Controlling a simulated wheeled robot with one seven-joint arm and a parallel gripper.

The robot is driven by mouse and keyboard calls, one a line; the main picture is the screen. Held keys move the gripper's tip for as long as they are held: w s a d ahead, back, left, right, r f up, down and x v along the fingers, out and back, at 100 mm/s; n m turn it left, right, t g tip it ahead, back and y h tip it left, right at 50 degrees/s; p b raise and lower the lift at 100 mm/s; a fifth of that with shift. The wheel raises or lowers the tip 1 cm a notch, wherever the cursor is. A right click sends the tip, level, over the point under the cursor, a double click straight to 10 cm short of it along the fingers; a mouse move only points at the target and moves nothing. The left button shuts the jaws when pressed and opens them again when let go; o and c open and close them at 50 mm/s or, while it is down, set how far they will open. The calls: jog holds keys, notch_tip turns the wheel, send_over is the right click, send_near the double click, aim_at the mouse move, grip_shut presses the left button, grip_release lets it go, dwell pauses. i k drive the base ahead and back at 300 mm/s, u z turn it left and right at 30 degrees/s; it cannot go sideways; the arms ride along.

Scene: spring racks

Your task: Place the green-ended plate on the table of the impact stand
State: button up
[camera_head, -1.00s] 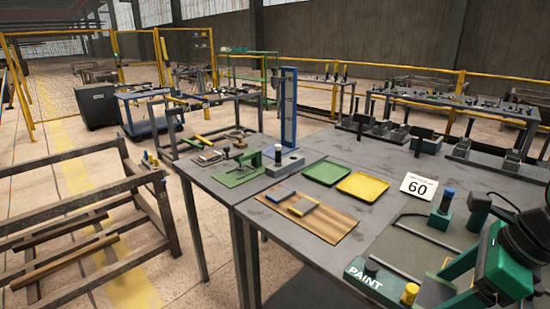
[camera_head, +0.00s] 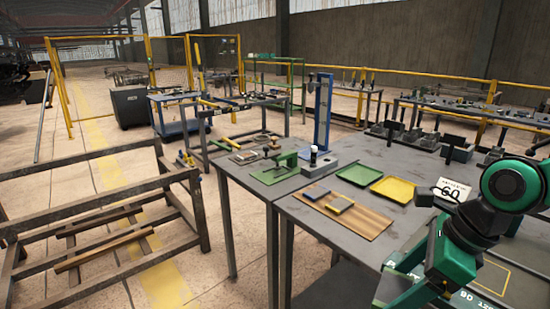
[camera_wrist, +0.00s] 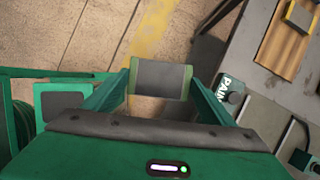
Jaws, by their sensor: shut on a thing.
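The green-ended plate (camera_wrist: 160,80) is a grey plate with green ends, held between my gripper's fingers (camera_wrist: 158,92) in the wrist view. My gripper is shut on it, above the floor beside the workbench. The impact stand has a tall blue upright (camera_head: 322,115) and a grey base block (camera_head: 320,168) at the back of the bench in the head view. Its table cannot be clearly told apart at this size. My arm shows at the right of the head view, well apart from the stand; the plate is not clearly visible there.
A wooden board (camera_head: 372,222) carries a blue-edged plate (camera_head: 316,192) and a yellow-edged plate (camera_head: 341,205). A green tray (camera_head: 359,175) and a yellow tray (camera_head: 393,189) lie behind it. A green fixture (camera_head: 283,168) stands left of the stand.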

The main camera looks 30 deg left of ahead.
aim_at(308, 152)
jog(key=u, duration=2.35)
jog(key=i, duration=3.95)
jog(key=z, duration=0.05)
